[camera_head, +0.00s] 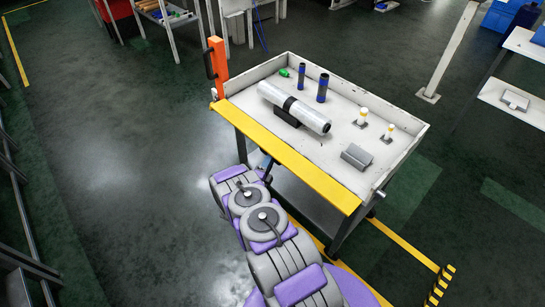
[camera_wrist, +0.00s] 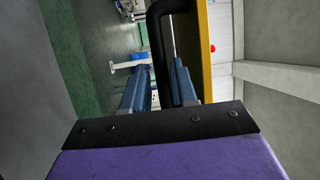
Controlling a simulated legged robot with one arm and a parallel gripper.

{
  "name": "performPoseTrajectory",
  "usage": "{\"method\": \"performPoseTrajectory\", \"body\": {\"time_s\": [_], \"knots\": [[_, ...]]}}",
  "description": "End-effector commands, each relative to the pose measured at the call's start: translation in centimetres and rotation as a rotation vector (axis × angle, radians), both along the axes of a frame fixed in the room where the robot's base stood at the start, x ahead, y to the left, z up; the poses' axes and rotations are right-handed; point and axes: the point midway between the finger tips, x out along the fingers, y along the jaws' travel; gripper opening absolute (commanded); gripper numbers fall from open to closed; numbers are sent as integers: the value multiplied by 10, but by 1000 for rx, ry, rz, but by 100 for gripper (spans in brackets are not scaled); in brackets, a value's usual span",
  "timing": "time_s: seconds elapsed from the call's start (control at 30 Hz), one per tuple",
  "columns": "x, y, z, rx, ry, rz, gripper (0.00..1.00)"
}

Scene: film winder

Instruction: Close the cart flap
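The cart (camera_head: 330,110) has a white tray top with raised side walls. Its yellow flap (camera_head: 290,155) runs along the near edge as a sloping strip; its exact angle is hard to tell. In the wrist view a yellow panel (camera_wrist: 206,50), likely the flap, stands at the right, with a black bar handle (camera_wrist: 160,40) beside it. My gripper (camera_wrist: 161,75) has its two blue-grey fingers apart, with the handle between or just beyond them; contact is unclear.
A white shelf (camera_head: 515,100) is at right. The floor on the left is open.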

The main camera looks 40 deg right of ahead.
Motion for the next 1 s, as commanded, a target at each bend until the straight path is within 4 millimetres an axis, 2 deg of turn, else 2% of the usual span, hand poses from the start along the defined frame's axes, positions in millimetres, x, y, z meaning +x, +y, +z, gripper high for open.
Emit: {"method": "performPoseTrajectory", "body": {"time_s": [0.1, 0.3, 0.67, 0.97, 1.0], "knots": [[8, -18, 1, 0, -1, -1, 27], [19, -35, 5, 1, -2, 0, 27], [21, -40, 7, 0, -1, 1, 27], [21, -39, 6, 1, 0, 1, 0], [21, -39, 6, 1, 0, 1, 0]]}}
